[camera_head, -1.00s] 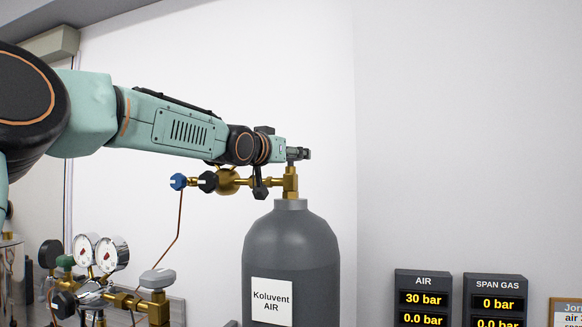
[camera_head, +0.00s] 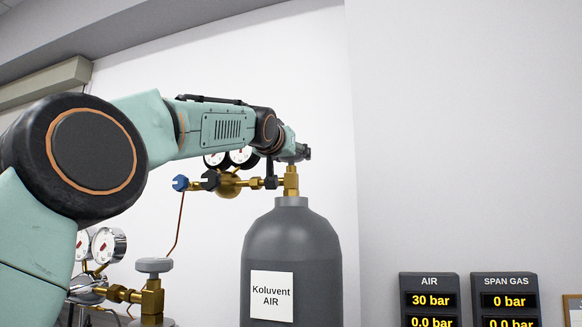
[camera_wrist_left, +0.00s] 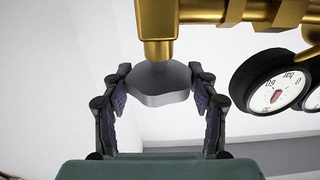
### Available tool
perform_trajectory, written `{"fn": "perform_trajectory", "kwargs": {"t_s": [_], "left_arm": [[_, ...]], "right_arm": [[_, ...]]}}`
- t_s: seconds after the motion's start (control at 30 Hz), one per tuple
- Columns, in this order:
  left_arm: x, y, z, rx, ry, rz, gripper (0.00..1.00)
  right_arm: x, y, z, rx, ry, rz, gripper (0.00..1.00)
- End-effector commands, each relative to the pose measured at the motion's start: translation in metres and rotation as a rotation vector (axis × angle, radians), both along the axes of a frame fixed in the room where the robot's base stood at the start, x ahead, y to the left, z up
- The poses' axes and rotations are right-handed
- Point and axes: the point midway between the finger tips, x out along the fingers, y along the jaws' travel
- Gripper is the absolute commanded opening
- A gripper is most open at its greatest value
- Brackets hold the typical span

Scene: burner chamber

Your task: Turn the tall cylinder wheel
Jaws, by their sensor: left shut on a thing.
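The tall grey cylinder (camera_head: 292,240), labelled "Koluvent AIR", stands upright in the middle of the head view with a brass valve (camera_head: 291,181) on top. My left gripper (camera_head: 302,152) is at the top of this valve and mostly hides the wheel there. In the left wrist view, the grey lobed wheel (camera_wrist_left: 161,84) sits between the two fingers of my left gripper (camera_wrist_left: 160,76), beside the brass stem. The gripper is shut on this wheel. My right gripper is not in view.
A brass regulator (camera_head: 228,185) with a blue knob (camera_head: 180,183) and gauges joins the valve's left side, close under my arm. A shorter valve with a grey wheel (camera_head: 154,265) stands lower left. Pressure displays (camera_head: 430,300) are at lower right. The wall side right of the cylinder is clear.

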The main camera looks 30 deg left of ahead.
Motion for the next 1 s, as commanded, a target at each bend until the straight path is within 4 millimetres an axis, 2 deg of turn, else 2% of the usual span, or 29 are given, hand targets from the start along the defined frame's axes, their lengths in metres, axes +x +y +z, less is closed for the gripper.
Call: {"fn": "perform_trajectory", "kwargs": {"t_s": [0.03, 0.6, 0.83, 1.0], "left_arm": [[0.002, 0.0, -0.008, -0.002, 0.008, 0.01, 0.28], [0.003, -0.003, -0.009, -0.005, 0.013, 0.154, 0.28], [0.004, -0.004, -0.008, -0.002, 0.012, 0.274, 0.28], [0.004, -0.005, -0.005, -0.001, 0.01, 0.418, 0.28]], "right_arm": [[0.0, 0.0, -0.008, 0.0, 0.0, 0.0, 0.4], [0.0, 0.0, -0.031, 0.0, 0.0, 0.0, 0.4], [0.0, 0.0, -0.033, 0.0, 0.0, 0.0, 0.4], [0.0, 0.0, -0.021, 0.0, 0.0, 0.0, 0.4]]}}
